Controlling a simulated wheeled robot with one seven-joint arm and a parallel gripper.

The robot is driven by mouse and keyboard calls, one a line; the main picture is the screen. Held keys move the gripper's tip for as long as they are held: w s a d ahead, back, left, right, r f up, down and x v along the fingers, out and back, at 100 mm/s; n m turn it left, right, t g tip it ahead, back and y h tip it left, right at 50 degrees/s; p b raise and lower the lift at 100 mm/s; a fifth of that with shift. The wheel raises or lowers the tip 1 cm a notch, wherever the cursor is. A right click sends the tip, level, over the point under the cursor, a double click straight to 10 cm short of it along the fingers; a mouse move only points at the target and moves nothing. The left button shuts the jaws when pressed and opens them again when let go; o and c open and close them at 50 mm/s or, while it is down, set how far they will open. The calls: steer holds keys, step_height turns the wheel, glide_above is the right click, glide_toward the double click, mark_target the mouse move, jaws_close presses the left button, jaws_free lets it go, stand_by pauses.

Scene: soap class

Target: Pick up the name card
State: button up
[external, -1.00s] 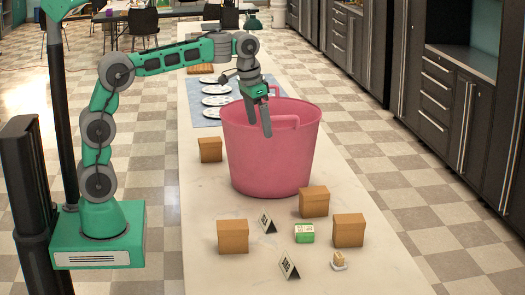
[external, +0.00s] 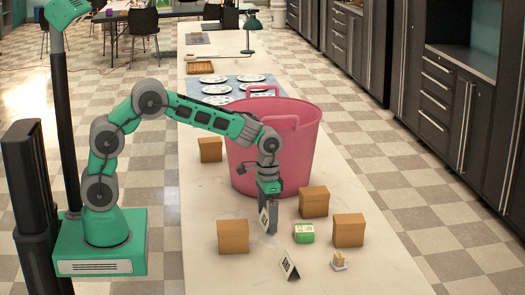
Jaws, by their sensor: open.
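A small name card (external: 264,218), folded like a tent with dark print, is on the white table. A second, similar name card (external: 289,265) stands nearer the front. My gripper (external: 270,224) points down at the farther card, its fingers right at it and overlapping it in the picture. The gripper is open. I cannot tell whether the card is between the fingers or just beside them, and part of it is hidden.
A large pink tub (external: 262,150) stands just behind my gripper. Brown boxes (external: 233,237), (external: 313,202), (external: 349,231) stand around it. A green-and-white soap box (external: 304,233) and a small soap dish (external: 339,262) are to the right.

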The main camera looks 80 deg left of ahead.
steer(key=shift+c, duration=0.2)
steer(key=c, duration=1.2)
steer(key=shift+r, duration=0.1)
